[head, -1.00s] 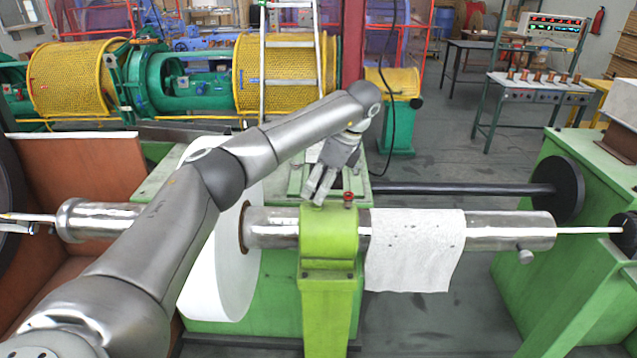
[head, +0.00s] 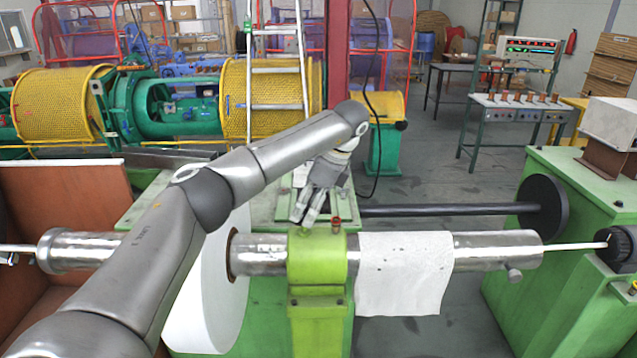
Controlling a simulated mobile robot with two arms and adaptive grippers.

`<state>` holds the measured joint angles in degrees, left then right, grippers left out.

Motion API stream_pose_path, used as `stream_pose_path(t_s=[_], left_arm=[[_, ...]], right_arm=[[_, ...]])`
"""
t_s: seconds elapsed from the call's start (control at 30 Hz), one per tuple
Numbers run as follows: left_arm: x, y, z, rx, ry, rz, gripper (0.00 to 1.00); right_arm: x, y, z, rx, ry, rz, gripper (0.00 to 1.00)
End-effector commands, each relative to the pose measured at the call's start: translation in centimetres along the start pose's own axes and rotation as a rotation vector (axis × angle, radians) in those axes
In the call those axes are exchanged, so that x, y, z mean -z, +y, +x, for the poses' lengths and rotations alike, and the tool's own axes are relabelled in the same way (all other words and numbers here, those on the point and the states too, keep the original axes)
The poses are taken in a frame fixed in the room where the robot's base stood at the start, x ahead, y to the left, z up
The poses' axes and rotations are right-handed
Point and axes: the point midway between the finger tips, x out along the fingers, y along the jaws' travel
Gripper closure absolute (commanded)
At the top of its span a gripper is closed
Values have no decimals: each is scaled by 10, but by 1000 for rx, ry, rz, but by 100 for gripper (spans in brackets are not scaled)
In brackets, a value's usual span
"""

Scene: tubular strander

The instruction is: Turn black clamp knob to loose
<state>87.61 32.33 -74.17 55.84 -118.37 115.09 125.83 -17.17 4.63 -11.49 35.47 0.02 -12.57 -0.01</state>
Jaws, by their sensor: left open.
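My left gripper (head: 304,218) reaches in from the left. Its fingers point down, slightly apart and empty, just above and behind the top of the green clamp block (head: 317,260). A small red knob (head: 336,225) stands on that block, just right of the fingertips; whether they touch the block cannot be told. I see no black knob on this block. A dark round knob-like hub (head: 620,248) sits at the far right, at the end of a thin white rod, well away from my gripper. My right gripper is out of view.
A large white disc (head: 205,310) stands left. A black bar (head: 440,210) runs behind.

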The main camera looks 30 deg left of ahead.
Motion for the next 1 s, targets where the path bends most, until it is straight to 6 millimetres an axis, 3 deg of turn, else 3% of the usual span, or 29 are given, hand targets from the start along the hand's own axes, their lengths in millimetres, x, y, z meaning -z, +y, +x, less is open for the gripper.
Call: stream_pose_path(t_s=[0.3, 0.5, 0.7, 1.0], left_arm=[[0, -1, -62, 5, 0, -2, 32], [0, 0, -91, 2, -1, -3, 32], [0, 0, -104, 1, 1, -2, 32], [0, 0, -104, 1, 1, -1, 32]], right_arm=[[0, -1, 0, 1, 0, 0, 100], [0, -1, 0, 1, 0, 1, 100], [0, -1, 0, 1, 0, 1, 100], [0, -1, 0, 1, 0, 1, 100]])
